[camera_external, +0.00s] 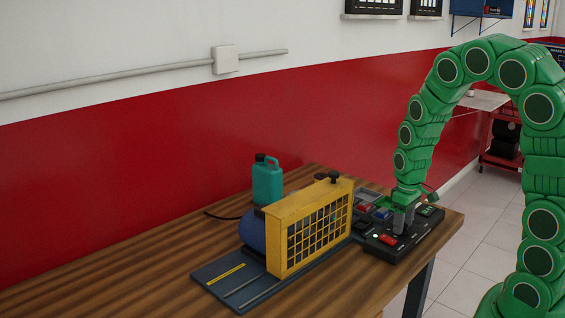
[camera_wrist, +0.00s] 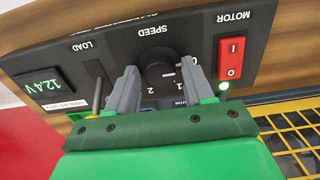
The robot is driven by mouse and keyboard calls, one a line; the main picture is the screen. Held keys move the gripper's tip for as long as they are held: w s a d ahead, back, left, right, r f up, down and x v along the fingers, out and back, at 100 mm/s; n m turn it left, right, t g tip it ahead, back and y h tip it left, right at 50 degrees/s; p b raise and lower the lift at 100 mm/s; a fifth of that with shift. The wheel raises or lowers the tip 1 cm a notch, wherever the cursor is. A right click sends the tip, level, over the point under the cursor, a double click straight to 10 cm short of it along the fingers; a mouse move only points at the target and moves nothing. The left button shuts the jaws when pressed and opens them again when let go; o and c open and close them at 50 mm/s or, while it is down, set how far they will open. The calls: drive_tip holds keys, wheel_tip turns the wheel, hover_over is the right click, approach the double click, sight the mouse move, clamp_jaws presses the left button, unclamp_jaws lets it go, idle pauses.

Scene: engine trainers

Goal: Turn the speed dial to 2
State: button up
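The speed dial (camera_wrist: 160,70) is a round black knob under the word SPEED on a black control panel (camera_wrist: 205,35). The panel appears upside down in the wrist view, with marks 1 and 2 visible at the dial's lower edge. The dial's pointer is too dark to read. My gripper (camera_wrist: 159,72) is open, with one grey finger on each side of the dial; I cannot tell whether they touch it. In the external view my gripper (camera_external: 403,216) points down over the control box (camera_external: 425,228), and the dial is hidden there.
A red MOTOR rocker switch (camera_wrist: 231,58) and lit green lamp (camera_wrist: 223,86) sit right of the dial. A LOAD lever (camera_wrist: 97,90) and 12.4V display (camera_wrist: 43,91) lie left. A yellow guard cage (camera_external: 318,228) and teal bottle (camera_external: 267,180) stand on the wooden table (camera_external: 130,285).

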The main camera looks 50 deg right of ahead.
drive_tip(key=c, duration=0.8)
drive_tip(key=shift+m, duration=0.4)
drive_tip(key=m, duration=1.6)
drive_tip(key=shift+m, duration=0.3)
drive_tip(key=m, duration=0.6)
drive_tip(key=shift+m, duration=0.3)
